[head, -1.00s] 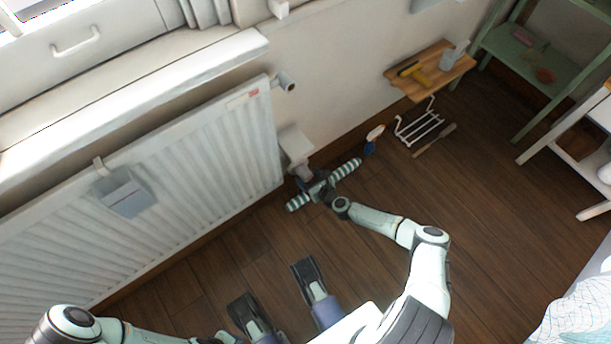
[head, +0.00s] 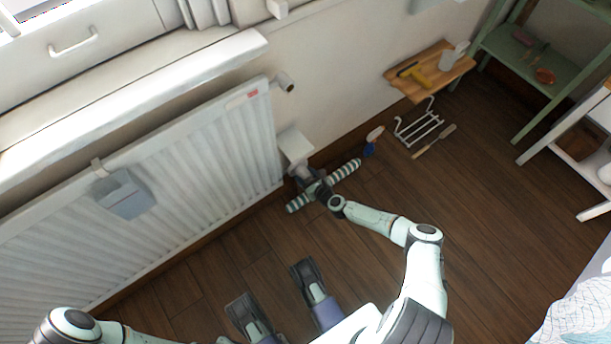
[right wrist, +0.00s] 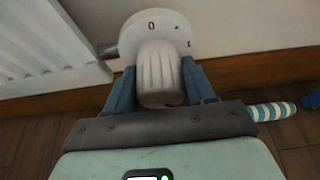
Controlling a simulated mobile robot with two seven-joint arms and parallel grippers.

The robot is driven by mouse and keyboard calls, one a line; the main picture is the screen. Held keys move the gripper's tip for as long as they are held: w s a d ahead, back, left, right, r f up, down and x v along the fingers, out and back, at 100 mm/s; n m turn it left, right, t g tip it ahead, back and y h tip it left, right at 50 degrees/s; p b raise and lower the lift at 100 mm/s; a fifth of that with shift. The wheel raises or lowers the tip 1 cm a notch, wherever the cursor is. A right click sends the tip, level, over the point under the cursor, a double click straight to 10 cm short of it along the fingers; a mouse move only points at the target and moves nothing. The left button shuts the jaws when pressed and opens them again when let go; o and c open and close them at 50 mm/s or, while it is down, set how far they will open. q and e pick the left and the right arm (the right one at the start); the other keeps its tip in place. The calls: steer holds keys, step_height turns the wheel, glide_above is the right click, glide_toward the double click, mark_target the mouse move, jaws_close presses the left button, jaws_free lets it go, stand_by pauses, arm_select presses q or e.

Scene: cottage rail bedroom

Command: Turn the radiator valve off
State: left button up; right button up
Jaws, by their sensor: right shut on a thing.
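The radiator (head: 190,150) is a white ribbed panel under the sill in the head view. Its valve shows in the right wrist view as a pale ribbed knob (right wrist: 160,72) in front of a round white dial (right wrist: 150,28) with a 0 and other marks. My right gripper (right wrist: 161,84) is shut on the knob, one blue finger on each side. In the head view my right gripper (head: 306,181) is low at the radiator's right end and hides most of the knob. My left arm enters at the bottom left; its gripper is out of frame.
A striped roll (head: 345,171) lies on the floor beside the right gripper. A blue-and-white bottle (head: 372,140), a white wire rack (head: 418,126) and a brush-like tool (head: 434,141) are farther right. A wooden wall shelf (head: 445,80) hangs above.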

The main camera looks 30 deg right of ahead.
steer(key=n+h, duration=0.3)
steer(key=n, duration=0.1)
steer(key=shift+a+n+t, duration=0.1)
steer(key=shift+n+t, duration=0.2)
steer(key=shift+n, duration=0.1)
steer(key=n+t+h, duration=0.1)
steer(key=n, duration=0.1)
steer(key=n+h, duration=0.2)
steer(key=n, duration=0.1)
steer(key=shift+t, duration=0.4)
steer(key=n+t, duration=0.1)
steer(key=n, duration=0.2)
steer(key=shift+f+n+h, duration=0.1)
steer(key=shift+n+h, duration=0.2)
steer(key=n+t, duration=0.1)
steer(key=n, duration=0.2)
steer(key=shift+n+t, duration=0.3)
steer(key=n+t, duration=0.1)
steer(key=n, duration=0.4)
steer(key=shift+t+y, duration=0.4)
steer(key=shift+n+t+y, duration=0.5)
steer(key=shift+n+y, duration=0.2)
steer(key=shift+n, duration=1.4)
